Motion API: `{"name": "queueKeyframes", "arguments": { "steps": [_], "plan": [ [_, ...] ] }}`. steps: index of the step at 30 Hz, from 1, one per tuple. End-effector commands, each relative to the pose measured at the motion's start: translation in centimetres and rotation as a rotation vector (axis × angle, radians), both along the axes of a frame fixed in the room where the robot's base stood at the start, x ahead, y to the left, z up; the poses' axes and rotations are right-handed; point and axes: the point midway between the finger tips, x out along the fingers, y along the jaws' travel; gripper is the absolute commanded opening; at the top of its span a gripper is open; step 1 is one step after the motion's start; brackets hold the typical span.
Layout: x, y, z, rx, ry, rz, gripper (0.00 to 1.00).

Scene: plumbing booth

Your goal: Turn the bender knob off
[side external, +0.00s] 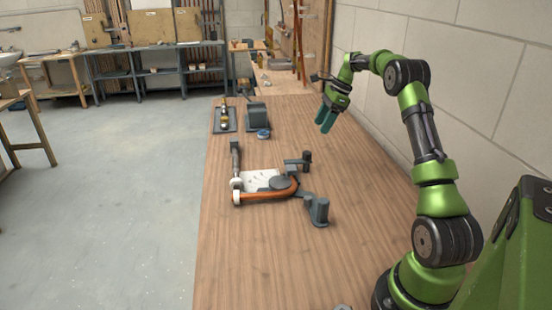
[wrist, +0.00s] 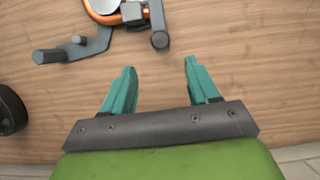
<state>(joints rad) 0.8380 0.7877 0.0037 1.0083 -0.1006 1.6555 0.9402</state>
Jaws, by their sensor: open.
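The bender (side external: 262,186) lies mid-table in the side view, with a pale plate, a curved orange-copper part and dark grey arms. A dark upright cylinder (side external: 307,157) stands on its far-right arm, and a larger grey one (side external: 320,209) on its near-right arm. I cannot tell which part is the knob. In the wrist view, part of the bender (wrist: 103,14) shows at the top edge, cut off. My gripper (side external: 326,117) is above the table, behind and right of the bender, apart from it. Its teal fingers (wrist: 160,66) are open with nothing between them.
A grey box-like device (side external: 257,116), a blue roll (side external: 263,134) and a dark tray with a brass-coloured fitting (side external: 225,118) stand at the table's far left. A block wall borders the right. A dark round thing (wrist: 10,110) is cut off at the wrist view's left.

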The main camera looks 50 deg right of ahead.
Motion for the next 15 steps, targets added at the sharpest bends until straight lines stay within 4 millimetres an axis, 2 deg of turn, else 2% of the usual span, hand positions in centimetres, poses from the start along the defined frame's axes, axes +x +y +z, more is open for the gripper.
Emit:
{"name": "queueKeyframes", "arguments": {
  "steps": [1,9,15],
  "plan": [
    [0.3,0.4,-1.1,0.003,0.003,0.002,0.6],
    [1.9,2.0,-6.5,0.001,0.001,0.003,0.6],
    [2.7,2.8,-9.3,0.001,-0.001,0.003,0.6]
  ]
}}
